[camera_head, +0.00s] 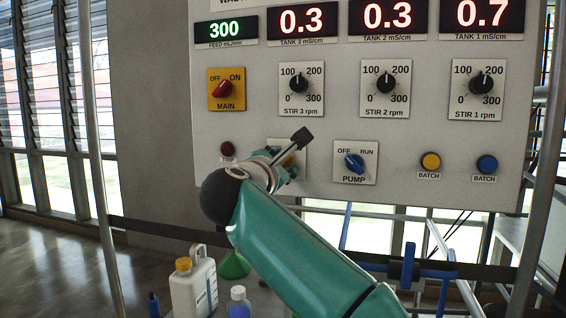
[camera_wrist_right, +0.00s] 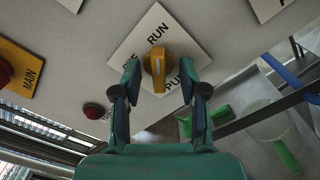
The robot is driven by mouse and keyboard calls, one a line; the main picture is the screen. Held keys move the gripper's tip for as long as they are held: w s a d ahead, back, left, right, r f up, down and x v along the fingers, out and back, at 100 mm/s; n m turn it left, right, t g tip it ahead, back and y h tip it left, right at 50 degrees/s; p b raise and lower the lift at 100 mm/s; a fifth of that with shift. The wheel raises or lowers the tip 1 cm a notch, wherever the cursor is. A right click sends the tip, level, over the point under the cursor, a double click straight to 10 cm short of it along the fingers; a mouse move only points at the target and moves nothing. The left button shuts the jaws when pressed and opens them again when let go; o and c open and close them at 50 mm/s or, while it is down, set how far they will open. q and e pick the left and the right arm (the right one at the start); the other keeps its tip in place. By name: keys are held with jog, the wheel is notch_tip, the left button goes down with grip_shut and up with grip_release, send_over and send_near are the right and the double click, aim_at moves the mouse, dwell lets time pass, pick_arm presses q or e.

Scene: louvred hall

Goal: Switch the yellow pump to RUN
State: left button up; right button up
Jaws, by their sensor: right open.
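The yellow pump switch (camera_wrist_right: 157,66) sits on a white plate (camera_wrist_right: 155,18) marked OFF, RUN and PUMP. In the right wrist view its handle lies upright in the picture, in line with the word RUN; which end is the pointer is not clear. In the head view my gripper mostly hides the switch and its plate (camera_head: 275,143). My right gripper (camera_head: 294,158) is at the panel in front of this switch. In the wrist view its fingers (camera_wrist_right: 160,78) are spread, one on each side of the yellow handle, with gaps visible. My left gripper is out of view.
The blue pump switch (camera_head: 354,163) is right of my gripper. The red MAIN switch (camera_head: 223,89) is above left, a dark red lamp (camera_head: 227,149) below it. STIR dials (camera_head: 386,83) line the panel above. A white bottle (camera_head: 193,286) stands below.

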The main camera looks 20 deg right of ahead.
jog(key=b+v, duration=0.3)
jog(key=v, duration=0.4)
jog(key=shift+b, duration=0.4)
jog(key=shift+s+r, duration=0.1)
